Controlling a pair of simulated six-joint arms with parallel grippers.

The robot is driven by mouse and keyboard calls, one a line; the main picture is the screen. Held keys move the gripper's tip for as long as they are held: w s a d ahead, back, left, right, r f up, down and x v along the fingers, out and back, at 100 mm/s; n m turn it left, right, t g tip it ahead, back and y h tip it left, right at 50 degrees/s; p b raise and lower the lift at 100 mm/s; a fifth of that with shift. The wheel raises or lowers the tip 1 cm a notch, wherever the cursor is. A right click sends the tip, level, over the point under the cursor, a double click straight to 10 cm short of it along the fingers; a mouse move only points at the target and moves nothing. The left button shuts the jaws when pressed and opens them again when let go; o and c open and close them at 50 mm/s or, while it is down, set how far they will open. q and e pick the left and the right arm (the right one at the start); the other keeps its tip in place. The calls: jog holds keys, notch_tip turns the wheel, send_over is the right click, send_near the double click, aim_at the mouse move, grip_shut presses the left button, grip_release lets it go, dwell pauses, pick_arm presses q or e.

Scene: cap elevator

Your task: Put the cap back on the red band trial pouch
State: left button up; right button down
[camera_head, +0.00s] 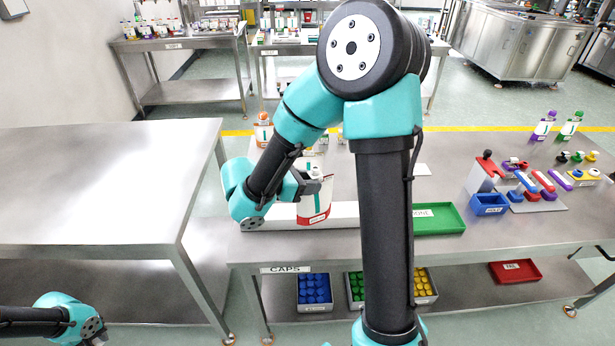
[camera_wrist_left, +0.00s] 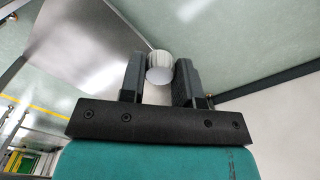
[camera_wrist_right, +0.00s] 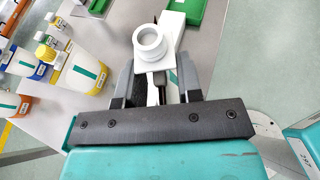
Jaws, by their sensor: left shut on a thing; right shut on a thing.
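The white pouch with a red band (camera_head: 314,207) is upright at the front of the work table, over a pale raised strip (camera_head: 275,219); whether its base touches is unclear. My right gripper (camera_head: 316,182) is shut on its upper part, below the spout. In the right wrist view the pouch's white spout (camera_wrist_right: 151,42) faces the camera as a round open ring with no cap. My left gripper (camera_wrist_left: 160,72) is shut on a white ribbed cap (camera_wrist_left: 160,66). In the head view the left gripper (camera_head: 100,339) is at the bottom left, partly cut off, away from the pouch; its cap is not discernible there.
A green tray (camera_head: 440,218) lies right of the pouch, partly behind my right arm. Other pouches, including an orange one (camera_head: 263,130), stand behind. A blue bin (camera_head: 489,205) is farther right.

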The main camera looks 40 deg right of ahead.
jog(key=w+d, duration=0.5)
jog(key=shift+d+f, duration=0.15)
jog(key=shift+f, duration=0.15)
jog(key=shift+f, duration=1.95)
jog(key=c, duration=0.8)
grip_release()
jog(key=v, duration=1.2)
